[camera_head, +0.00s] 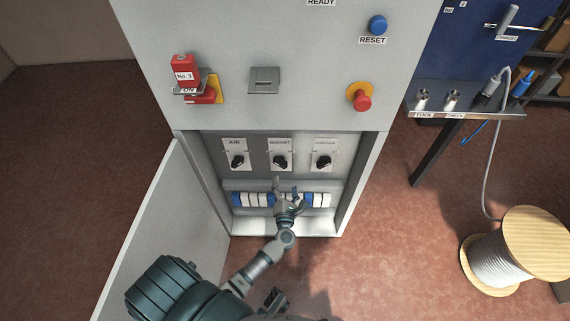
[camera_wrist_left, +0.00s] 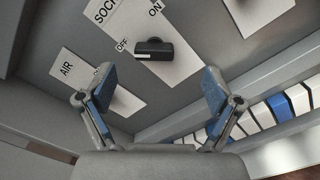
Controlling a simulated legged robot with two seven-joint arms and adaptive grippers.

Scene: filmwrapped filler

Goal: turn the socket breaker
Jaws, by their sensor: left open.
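The socket breaker (camera_head: 279,161) is the middle of three black rotary knobs on white plates inside the open lower bay of the grey cabinet. In the left wrist view, its black knob (camera_wrist_left: 154,49) sits below the partly cut-off SOCKET lettering, between the OFF and ON labels. My left gripper (camera_head: 287,190) is just below the socket plate, in front of the row of blue and white modules. In the wrist view its two fingers (camera_wrist_left: 160,76) are spread apart and empty, with the knob ahead of them, apart from both.
The AIR knob (camera_head: 237,161) is to the left and a third knob (camera_head: 323,161) to the right. Blue and white modules (camera_head: 258,199) line a rail below. The cabinet's open door (camera_head: 150,235) stands at left. A cable spool (camera_head: 500,262) stands on the floor at right.

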